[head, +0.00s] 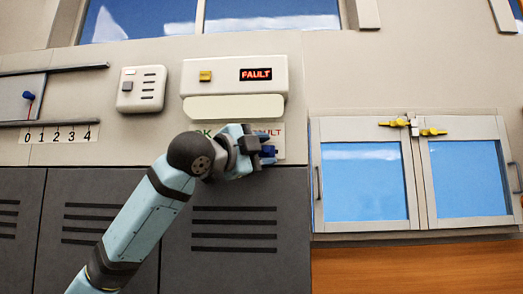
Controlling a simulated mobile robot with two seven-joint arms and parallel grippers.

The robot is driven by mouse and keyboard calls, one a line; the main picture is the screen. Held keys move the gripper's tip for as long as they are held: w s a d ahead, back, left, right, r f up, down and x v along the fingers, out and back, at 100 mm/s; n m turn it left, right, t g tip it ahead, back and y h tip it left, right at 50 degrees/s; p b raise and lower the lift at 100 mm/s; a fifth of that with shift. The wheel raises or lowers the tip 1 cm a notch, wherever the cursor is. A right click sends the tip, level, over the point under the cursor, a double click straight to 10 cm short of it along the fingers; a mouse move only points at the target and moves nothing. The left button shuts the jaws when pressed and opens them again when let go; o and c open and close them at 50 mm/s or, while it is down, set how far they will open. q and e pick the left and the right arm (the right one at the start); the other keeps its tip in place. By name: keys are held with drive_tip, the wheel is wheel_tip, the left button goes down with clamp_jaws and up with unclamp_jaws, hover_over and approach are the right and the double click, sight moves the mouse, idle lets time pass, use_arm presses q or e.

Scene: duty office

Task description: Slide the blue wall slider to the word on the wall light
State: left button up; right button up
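The wall light (256,74) is a white box whose display reads FAULT in red letters. Below it is a pale label plate (278,146); "OK" shows at its left and part of a red word ending in "ULT" at its right. The blue slider (269,151) is at the right part of this plate, under the red word, partly hidden by my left gripper (256,152). The gripper is right at the slider, and its fingers overlap it in the picture. Whether they are closed on it I cannot tell. My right gripper is out of view.
A switch box (142,89) is on the wall at left. Farther left is a panel with a red-and-blue knob (29,97) above a 0-to-4 scale (58,134). Grey vented lockers (235,235) stand below. A glazed cabinet (365,185) with yellow latches is at right.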

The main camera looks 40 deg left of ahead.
use_arm(q)
drive_tip(key=shift+s, duration=0.15)
drive_tip(key=b+v, duration=0.4)
drive_tip(key=v, duration=0.9)
drive_tip(key=shift+s, duration=0.2)
drive_tip(key=shift+a, duration=0.15)
